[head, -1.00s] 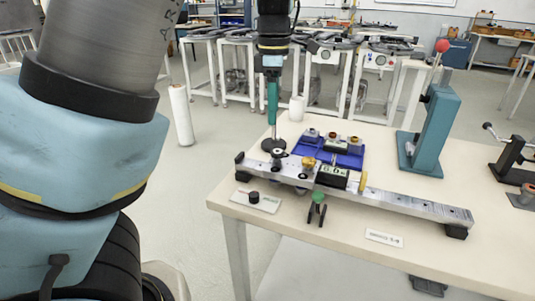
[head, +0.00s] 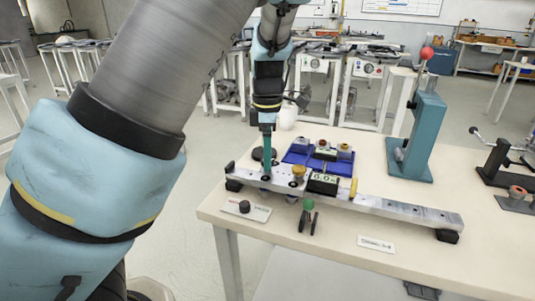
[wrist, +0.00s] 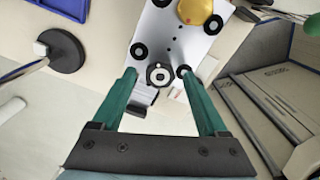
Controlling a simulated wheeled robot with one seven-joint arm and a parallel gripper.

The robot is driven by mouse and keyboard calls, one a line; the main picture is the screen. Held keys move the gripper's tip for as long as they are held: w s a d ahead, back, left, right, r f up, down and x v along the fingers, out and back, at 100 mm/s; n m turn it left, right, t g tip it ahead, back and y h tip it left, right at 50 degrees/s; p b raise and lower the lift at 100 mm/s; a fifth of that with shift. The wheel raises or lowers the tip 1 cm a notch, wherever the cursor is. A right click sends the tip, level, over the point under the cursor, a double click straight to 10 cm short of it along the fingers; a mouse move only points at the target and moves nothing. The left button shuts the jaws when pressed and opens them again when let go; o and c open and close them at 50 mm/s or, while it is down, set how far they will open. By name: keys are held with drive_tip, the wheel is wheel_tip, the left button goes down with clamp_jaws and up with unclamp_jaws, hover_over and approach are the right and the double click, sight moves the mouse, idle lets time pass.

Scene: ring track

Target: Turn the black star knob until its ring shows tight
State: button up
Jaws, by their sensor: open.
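The black star knob (wrist: 159,76) stands on the left end of the metal track (wrist: 176,45), with a pale round centre facing up. My gripper (wrist: 157,72) has green fingers spread apart, one on each side of the knob, with gaps showing between. In the head view my gripper (head: 266,174) points straight down at the left part of the track (head: 400,208) and hides the knob. I cannot make out a state on the knob's ring.
A yellow knob (head: 298,172) and a display block (head: 322,184) sit on the track just right of my gripper. A blue tray (head: 345,160) lies behind, a teal lever press (head: 424,120) farther right. In front are a small plate with a black knob (head: 244,206) and a green-topped clamp (head: 308,204).

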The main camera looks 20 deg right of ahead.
clamp_jaws()
idle(0.7)
